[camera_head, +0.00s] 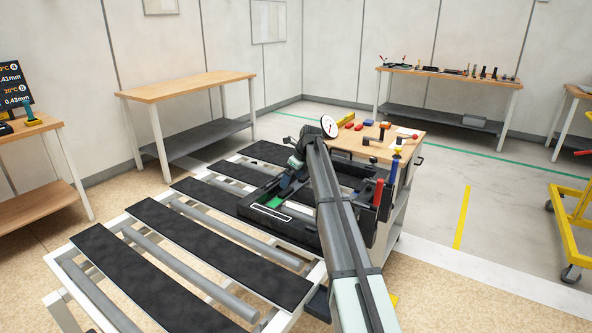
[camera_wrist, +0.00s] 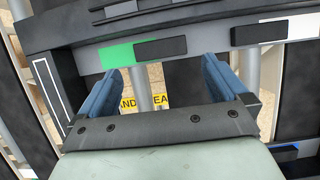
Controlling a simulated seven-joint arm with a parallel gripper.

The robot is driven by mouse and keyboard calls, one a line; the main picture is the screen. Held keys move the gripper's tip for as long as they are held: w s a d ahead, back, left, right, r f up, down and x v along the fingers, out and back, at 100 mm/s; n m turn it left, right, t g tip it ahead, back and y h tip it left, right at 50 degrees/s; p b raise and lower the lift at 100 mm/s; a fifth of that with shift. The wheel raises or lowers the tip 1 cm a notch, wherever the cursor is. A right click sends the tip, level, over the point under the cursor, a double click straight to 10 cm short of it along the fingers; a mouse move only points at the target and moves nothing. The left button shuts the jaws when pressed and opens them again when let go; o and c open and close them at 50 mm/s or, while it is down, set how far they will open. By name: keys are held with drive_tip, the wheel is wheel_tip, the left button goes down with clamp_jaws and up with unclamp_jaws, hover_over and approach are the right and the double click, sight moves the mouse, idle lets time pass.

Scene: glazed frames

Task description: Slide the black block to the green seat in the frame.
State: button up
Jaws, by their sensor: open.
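The dark frame (camera_head: 306,230) lies on the slatted rack, right of centre in the head view. Its green seat (camera_head: 275,202) also shows in the wrist view (camera_wrist: 115,56). There, a black block (camera_wrist: 160,47) lies at the seat's right end, partly overlapping the green. My gripper (camera_wrist: 162,70) is open, its blue fingertips apart to the left and right, with the block in line with the gap between them. I cannot tell the fingertips' height above the frame. In the head view, my gripper (camera_head: 282,188) is over the frame beside the green seat; the block is not distinct there.
A second dark block (camera_wrist: 259,34) sits beside a white patch (camera_wrist: 300,28) in the wrist view. A white outline (camera_wrist: 47,92) marks the frame's left side. A wooden bench (camera_head: 410,139) with tools and a dial gauge (camera_head: 329,127) stands close behind the frame.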

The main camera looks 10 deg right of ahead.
sight(286, 191)
drive_tip(key=shift+x, duration=3.15)
drive_tip(key=shift+c, duration=0.2)
drive_tip(key=c, duration=0.8)
drive_tip(key=shift+s+a, duration=0.1)
drive_tip(key=shift+a, duration=0.05)
drive_tip(key=shift+s+a, duration=1.8)
drive_tip(key=shift+a, duration=0.05)
